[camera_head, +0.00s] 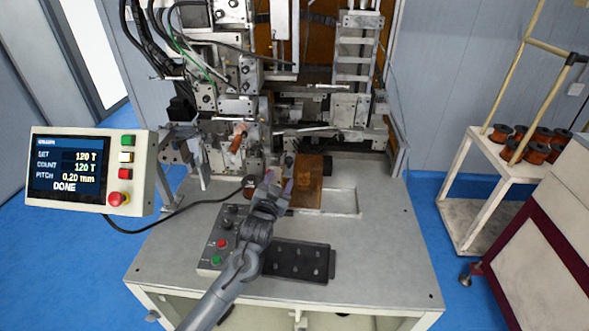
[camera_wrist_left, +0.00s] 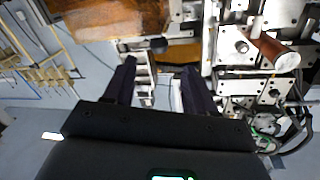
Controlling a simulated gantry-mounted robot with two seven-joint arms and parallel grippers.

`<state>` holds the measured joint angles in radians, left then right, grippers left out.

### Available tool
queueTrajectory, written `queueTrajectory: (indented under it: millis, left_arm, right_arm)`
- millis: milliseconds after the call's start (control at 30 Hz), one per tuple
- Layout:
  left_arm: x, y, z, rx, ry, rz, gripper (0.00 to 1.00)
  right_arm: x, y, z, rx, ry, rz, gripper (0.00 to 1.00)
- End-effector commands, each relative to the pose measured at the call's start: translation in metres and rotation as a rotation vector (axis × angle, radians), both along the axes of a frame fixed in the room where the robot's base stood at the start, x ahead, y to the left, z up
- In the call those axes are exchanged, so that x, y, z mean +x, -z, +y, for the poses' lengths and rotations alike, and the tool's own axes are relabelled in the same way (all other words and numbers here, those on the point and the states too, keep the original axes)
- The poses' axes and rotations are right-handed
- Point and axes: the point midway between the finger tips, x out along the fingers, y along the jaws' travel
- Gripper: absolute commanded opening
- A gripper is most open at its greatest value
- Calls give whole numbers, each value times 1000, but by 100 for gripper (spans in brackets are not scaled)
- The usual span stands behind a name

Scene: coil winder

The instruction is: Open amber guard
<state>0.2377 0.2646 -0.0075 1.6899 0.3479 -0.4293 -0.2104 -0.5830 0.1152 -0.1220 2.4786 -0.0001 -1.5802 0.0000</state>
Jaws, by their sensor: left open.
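An amber-brown panel (camera_head: 309,190) lies at the front of the winder, just right of my left gripper (camera_head: 279,170). A large amber surface (camera_wrist_left: 112,18) fills the upper left of the left wrist view; I cannot tell whether it is the same panel. My left gripper is open, and its two dark fingers also show in the left wrist view (camera_wrist_left: 155,88). I cannot tell whether a fingertip touches the panel. Another amber panel (camera_head: 318,45) stands upright at the back of the machine, partly hidden by machine parts. My right gripper is not in view.
A copper coil (camera_head: 237,141) sits left of my gripper. A button box (camera_head: 216,246) and a dark tray (camera_head: 300,262) lie in front on the grey machine table (camera_head: 385,250). The control screen (camera_head: 68,170) reads DONE. A cart with several spools (camera_head: 515,140) stands at right.

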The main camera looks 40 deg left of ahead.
Motion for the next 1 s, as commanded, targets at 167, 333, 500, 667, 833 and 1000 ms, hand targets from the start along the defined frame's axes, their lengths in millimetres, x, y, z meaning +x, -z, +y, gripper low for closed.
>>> queueTrajectory:
  millis: [167,333,500,667,833,1000]
  left_arm:
    - [16,-3,6,0,-1,-5,56]
    - [41,-4,16,0,0,-6,56]
    - [66,-3,25,0,0,-3,56]
    - [83,-2,32,-1,0,-4,56]
    - [94,-2,37,0,1,-4,56]
    - [98,-2,38,-1,2,-3,56]
  right_arm:
    - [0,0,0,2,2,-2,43]
    - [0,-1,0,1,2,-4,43]
    - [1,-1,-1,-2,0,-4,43]
    - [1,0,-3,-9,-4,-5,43]
    - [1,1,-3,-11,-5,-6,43]
    - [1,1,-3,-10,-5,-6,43]
